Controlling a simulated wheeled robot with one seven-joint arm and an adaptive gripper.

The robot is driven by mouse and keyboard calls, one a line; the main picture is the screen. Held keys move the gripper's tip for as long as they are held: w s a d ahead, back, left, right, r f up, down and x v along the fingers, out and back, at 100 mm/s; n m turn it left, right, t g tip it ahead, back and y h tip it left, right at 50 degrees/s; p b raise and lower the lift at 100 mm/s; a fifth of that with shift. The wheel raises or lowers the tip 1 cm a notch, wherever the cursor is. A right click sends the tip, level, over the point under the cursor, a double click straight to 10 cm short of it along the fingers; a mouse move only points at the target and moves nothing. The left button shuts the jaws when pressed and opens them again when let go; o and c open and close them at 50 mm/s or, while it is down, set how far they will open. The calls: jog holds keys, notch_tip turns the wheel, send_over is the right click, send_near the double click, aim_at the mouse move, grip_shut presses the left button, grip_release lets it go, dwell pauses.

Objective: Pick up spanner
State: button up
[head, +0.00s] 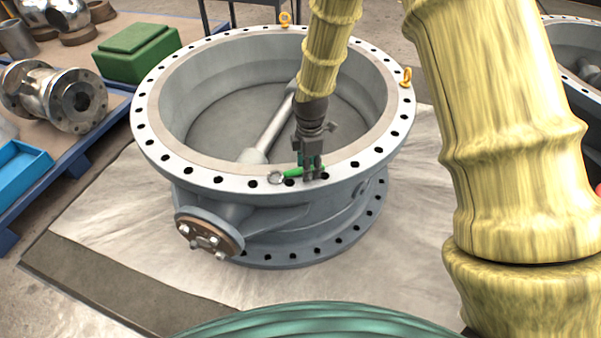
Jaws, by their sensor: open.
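The spanner (291,174) has a green handle and a silver ring-like head at its left end. It lies on the near rim of the large grey butterfly valve (229,183). My gripper (313,177) points down over the spanner's right part, with its dark fingers at the handle and hiding some of it. The gripper is open. I cannot tell whether the fingers touch the handle or straddle it. A little of the green handle shows to the right of the fingers.
The valve's raised flange has bolt holes and yellow lifting eyes (285,18). A flanged side port (209,233) sticks out at the front left. A blue bench at left holds a green box (137,50), a metal fitting (62,97) and a blue tray (22,170).

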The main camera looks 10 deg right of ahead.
grip_shut()
jog(key=shift+r, duration=0.1)
jog(key=shift+r, duration=0.55)
notch_tip(320, 180, up, 2)
jog(key=shift+w+r+p, duration=0.1)
jog(key=shift+r+p, duration=0.15)
jog(key=shift+p, duration=0.3)
jog(key=s+a, duration=0.4)
jog(key=s, duration=0.3)
jog(key=s+a+r+p, duration=0.1)
jog(key=s+a, duration=0.3)
jog(key=s, duration=0.3)
jog(key=shift+r+p, duration=0.2)
jog(key=shift+p, duration=0.1)
jog(key=c, duration=0.8)
grip_release()
jog(key=shift+c, duration=0.2)
grip_shut()
